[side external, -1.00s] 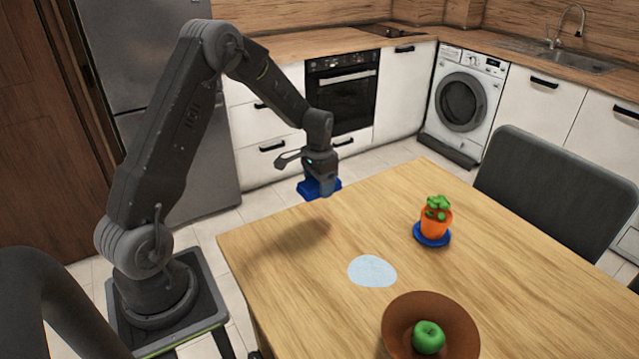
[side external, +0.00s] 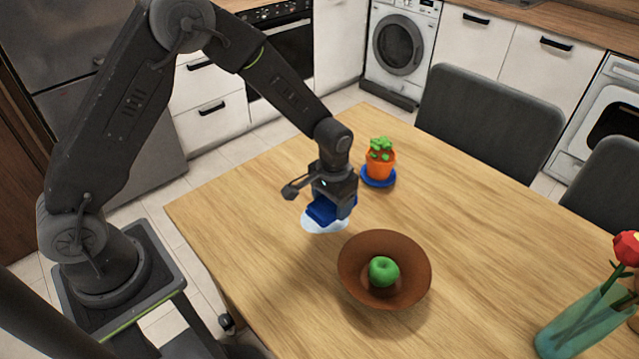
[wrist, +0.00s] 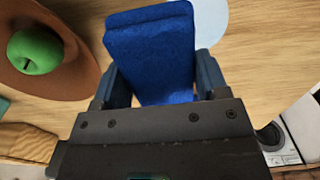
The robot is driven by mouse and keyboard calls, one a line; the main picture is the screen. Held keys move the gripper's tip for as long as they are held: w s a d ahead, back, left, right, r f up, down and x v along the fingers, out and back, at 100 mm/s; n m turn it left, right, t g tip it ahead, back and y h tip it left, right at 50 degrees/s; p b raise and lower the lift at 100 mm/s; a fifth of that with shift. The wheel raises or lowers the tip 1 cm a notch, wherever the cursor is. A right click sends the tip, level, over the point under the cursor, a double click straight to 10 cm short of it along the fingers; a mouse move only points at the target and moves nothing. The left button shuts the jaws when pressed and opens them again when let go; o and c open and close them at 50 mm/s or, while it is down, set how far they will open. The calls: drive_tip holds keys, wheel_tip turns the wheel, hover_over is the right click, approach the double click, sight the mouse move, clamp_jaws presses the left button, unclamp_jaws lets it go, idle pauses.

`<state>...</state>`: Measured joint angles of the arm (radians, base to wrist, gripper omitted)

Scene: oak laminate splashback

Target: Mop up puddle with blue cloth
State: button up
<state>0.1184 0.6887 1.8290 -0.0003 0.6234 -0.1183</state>
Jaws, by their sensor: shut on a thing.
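The blue cloth (side external: 326,211) is a folded pad held in my gripper (side external: 335,205). In the wrist view the cloth (wrist: 150,50) sits between the two fingers of my gripper (wrist: 158,85), which are shut on it. The puddle (side external: 312,227) is a pale blue patch on the wooden table (side external: 240,215). In the side view the cloth overlaps the puddle and hides part of it; I cannot tell whether it touches. The wrist view shows part of the puddle (wrist: 211,22) beside the cloth's far right edge.
A brown bowl (side external: 352,265) with a green apple (side external: 384,270) stands close in front of the puddle. A glass vase (side external: 580,325) with a red flower stands at the right.

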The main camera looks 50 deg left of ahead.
sight(335, 228)
wheel_tip(335, 228, down, 8)
drive_tip(key=a, duration=0.4)
drive_tip(key=w+a, duration=0.1)
drive_tip(key=a, duration=0.1)
drive_tip(key=shift+c, duration=0.4)
drive_tip(key=shift+w+a, duration=0.25)
drive_tip(key=shift+a, duration=0.65)
drive_tip(key=d, duration=0.2)
drive_tip(key=w+d, duration=0.1)
drive_tip(key=d, duration=0.4)
drive_tip(key=shift+w+d, duration=0.15)
drive_tip(key=shift+d, duration=0.2)
drive_tip(key=shift+s+a, duration=0.45)
drive_tip(key=shift+a, duration=0.8)
drive_tip(key=shift+s+a, duration=0.45)
drive_tip(key=shift+a, duration=0.8)
drive_tip(key=shift+s+a, duration=0.45)
drive_tip(key=shift+a, duration=0.8)
drive_tip(key=d, duration=0.2)
drive_tip(key=w+d, duration=0.1)
drive_tip(key=d, duration=0.4)
drive_tip(key=shift+w+d, duration=0.15)
drive_tip(key=shift+d, duration=0.15)
drive_tip(key=a, duration=0.2)
drive_tip(key=w+a, duration=0.1)
drive_tip(key=a, duration=0.5)
drive_tip(key=shift+w+a, duration=0.1)
drive_tip(key=shift+w, duration=0.1)
wheel_tip(335, 228, up, 8)
drive_tip(key=shift+r, duration=0.15)
